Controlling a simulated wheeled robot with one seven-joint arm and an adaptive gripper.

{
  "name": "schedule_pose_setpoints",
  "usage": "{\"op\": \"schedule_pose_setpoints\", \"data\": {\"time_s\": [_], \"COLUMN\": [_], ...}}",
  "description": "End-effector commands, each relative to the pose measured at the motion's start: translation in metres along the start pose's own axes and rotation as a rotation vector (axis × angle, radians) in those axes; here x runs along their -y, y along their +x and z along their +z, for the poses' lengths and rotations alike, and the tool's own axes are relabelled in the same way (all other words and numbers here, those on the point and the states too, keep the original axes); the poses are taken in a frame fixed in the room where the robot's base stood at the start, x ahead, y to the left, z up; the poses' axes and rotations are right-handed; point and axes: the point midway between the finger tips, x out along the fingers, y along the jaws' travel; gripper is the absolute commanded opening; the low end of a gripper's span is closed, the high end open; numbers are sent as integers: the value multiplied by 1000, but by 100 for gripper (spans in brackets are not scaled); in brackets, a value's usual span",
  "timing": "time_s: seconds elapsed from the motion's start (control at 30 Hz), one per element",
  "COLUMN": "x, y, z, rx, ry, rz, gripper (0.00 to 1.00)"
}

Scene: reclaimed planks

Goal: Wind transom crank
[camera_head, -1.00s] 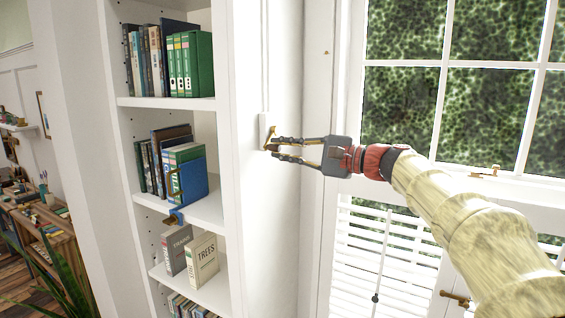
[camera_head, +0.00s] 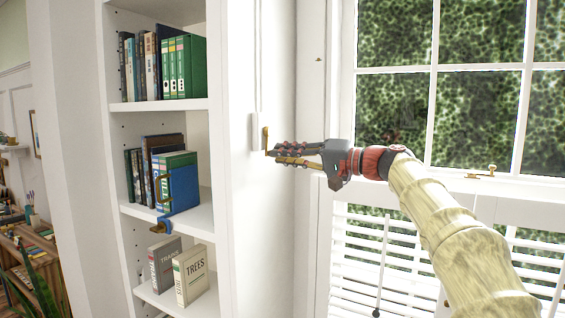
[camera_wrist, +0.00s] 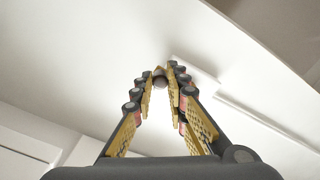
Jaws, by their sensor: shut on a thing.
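The transom crank (camera_head: 265,138) is a small brass arm on a narrow white housing (camera_head: 255,131), fixed to the white wall panel between bookcase and window. My gripper (camera_head: 274,153) reaches in from the right and is shut on the crank's lower end. In the wrist view the fingertips (camera_wrist: 160,79) close around a small dark round knob (camera_wrist: 160,82). The white housing (camera_wrist: 196,76) lies just beyond them in that view. The fingers hide most of the knob.
A white bookcase (camera_head: 227,220) with books stands left of the crank. The window (camera_head: 470,110) with a brass latch (camera_head: 481,172) and white shutters (camera_head: 385,260) is on the right. A thin white rod (camera_head: 259,60) runs up the wall above the housing.

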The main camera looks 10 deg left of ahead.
Motion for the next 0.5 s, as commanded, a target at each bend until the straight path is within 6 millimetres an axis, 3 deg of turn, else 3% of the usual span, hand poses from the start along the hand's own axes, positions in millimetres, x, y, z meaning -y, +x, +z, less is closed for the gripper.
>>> {"op": "schedule_pose_setpoints", "data": {"time_s": [0.5], "x": [-8], "y": [0], "z": [-5], "rx": [2], "ry": [-108], "rz": [4], "gripper": [0]}}
